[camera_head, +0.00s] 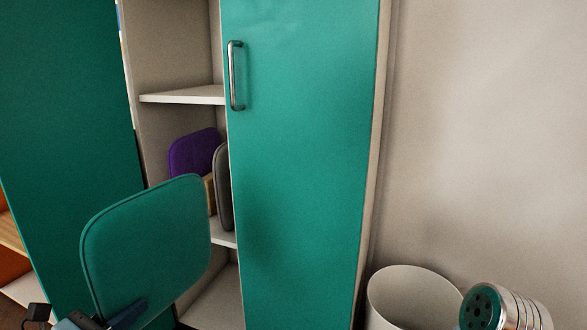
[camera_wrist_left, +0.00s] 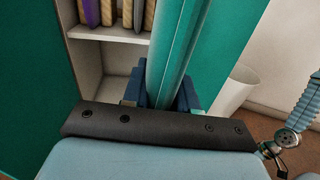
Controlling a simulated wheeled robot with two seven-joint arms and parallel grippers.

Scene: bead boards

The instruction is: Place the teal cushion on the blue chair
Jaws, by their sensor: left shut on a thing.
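The teal cushion (camera_head: 150,245), a flat rounded square, stands upright in front of the open cabinet in the head view. My left gripper (camera_head: 112,318) is at its lower edge, at the bottom of the picture, and is shut on it. In the left wrist view the cushion (camera_wrist_left: 178,45) shows edge-on between the dark blue fingers (camera_wrist_left: 172,92). The cushion hides part of the lower shelves. The blue chair is not in view in either picture. My right gripper is not in view.
A cabinet with teal doors (camera_head: 300,150) stands ahead, its left door swung open. A purple cushion (camera_head: 192,152) and a grey cushion (camera_head: 223,185) stand on its shelf (camera_head: 222,238). A white bin (camera_head: 410,300) stands at lower right, beside a bare wall (camera_head: 490,140).

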